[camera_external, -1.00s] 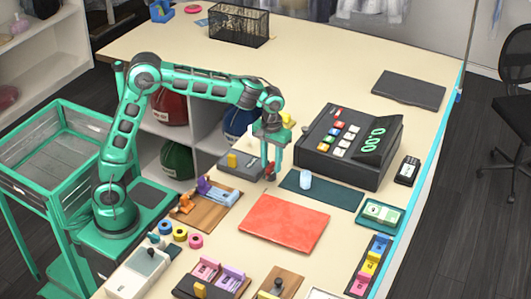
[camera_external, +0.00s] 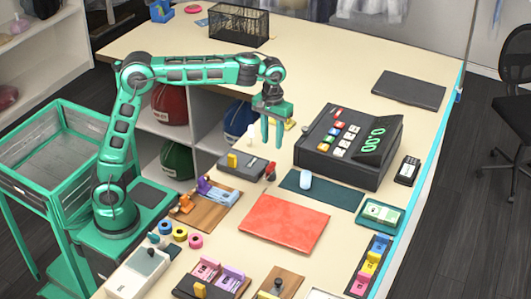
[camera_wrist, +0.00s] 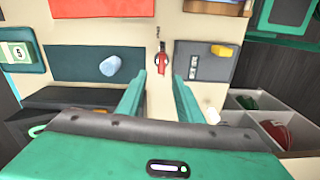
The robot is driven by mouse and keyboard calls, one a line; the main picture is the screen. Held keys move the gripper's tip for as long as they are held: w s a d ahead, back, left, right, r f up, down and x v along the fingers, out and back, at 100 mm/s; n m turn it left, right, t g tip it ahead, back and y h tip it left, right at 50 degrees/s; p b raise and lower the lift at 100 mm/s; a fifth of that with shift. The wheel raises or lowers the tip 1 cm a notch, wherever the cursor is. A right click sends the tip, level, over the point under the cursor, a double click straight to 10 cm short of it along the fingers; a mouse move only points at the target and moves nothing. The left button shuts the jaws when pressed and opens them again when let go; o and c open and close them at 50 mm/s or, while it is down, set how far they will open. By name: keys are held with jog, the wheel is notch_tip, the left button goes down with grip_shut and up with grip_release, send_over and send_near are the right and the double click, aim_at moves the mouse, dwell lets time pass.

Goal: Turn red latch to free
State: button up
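The small red latch (camera_external: 270,170) stands at the right end of a dark grey box (camera_external: 241,166) with a yellow tab. In the wrist view the red latch (camera_wrist: 161,60) lies beyond and between my fingertips, next to the grey box (camera_wrist: 204,68). Its exact setting is too small to tell. My gripper (camera_external: 271,144) is above the latch, pointing down, with its two green fingers apart and nothing between them. It also shows open in the wrist view (camera_wrist: 160,84), clear of the latch.
A red-orange folder (camera_external: 284,223) lies in front. A wooden board (camera_external: 205,208) with clips is front left.

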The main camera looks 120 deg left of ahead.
aim_at(271, 165)
jog(key=shift+n, duration=0.6)
notch_tip(271, 165, down, 10)
jog(key=shift+s+a+f, duration=0.1)
jog(key=shift+s+f, duration=0.05)
jog(key=shift+f, duration=0.1)
grip_shut()
